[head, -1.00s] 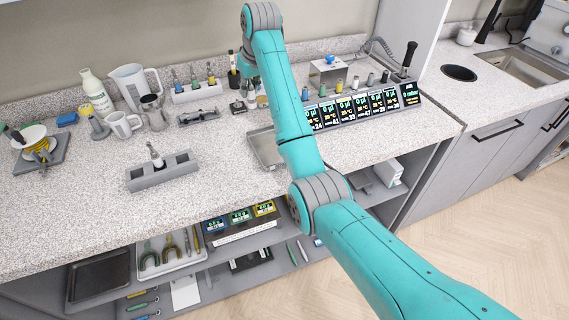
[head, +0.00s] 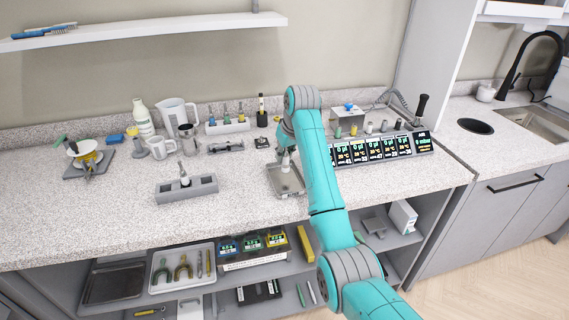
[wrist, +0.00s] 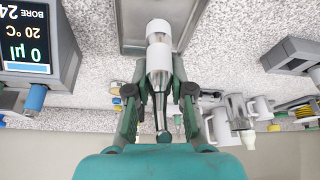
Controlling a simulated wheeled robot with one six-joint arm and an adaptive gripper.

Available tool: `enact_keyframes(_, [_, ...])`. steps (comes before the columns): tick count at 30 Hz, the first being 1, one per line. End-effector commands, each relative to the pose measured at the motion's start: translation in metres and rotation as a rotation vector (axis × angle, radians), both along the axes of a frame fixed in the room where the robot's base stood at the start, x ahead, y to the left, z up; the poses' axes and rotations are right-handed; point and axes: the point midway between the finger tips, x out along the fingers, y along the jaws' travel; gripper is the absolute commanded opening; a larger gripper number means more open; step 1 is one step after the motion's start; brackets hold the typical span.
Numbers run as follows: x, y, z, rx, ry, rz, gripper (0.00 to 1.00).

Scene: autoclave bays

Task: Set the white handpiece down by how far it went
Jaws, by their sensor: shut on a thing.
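The white handpiece (wrist: 159,62) is between the two fingers of my gripper (wrist: 160,100), which is shut on it. In the head view the handpiece (head: 285,162) hangs below my gripper (head: 287,147), in front of or above the back part of a shallow metal tray (head: 291,188). The tray's edge (wrist: 140,48) shows beyond the handpiece's white end in the wrist view. I cannot tell whether the handpiece touches the tray. A row of panels (head: 373,149) with lit readings stands right of my arm; one panel (wrist: 35,52) reads 0 µl, 20 °C and BORE 24. My arm hides part of the row.
A grey block (head: 187,190) with an upright handpiece stands left of the tray. Mugs (head: 161,148), a jug (head: 178,112), a bottle (head: 143,118) and a rack (head: 228,126) stand behind. The counter's front left is clear.

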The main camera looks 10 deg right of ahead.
Motion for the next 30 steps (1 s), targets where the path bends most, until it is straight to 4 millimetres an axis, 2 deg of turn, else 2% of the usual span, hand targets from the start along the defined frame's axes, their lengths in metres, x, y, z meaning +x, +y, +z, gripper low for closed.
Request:
enact_keyframes(7, [-0.001, 0.0, -0.031, 0.0, 0.003, 0.0, 0.0])
enact_keyframes(18, [0.0, 0.0, -0.035, 0.0, 0.001, 0.0, 0.0])
enact_keyframes(19, [0.0, 0.0, -0.036, 0.0, 0.001, 0.0, 0.24])
enact_keyframes(21, [0.0, 0.0, -0.035, 0.0, 0.001, 0.0, 0.42])
enact_keyframes(22, [0.0, 0.0, -0.035, 0.0, 0.001, 0.0, 0.47])
enact_keyframes(30, [0.0, 0.0, -0.035, 0.0, 0.001, 0.0, 0.47])
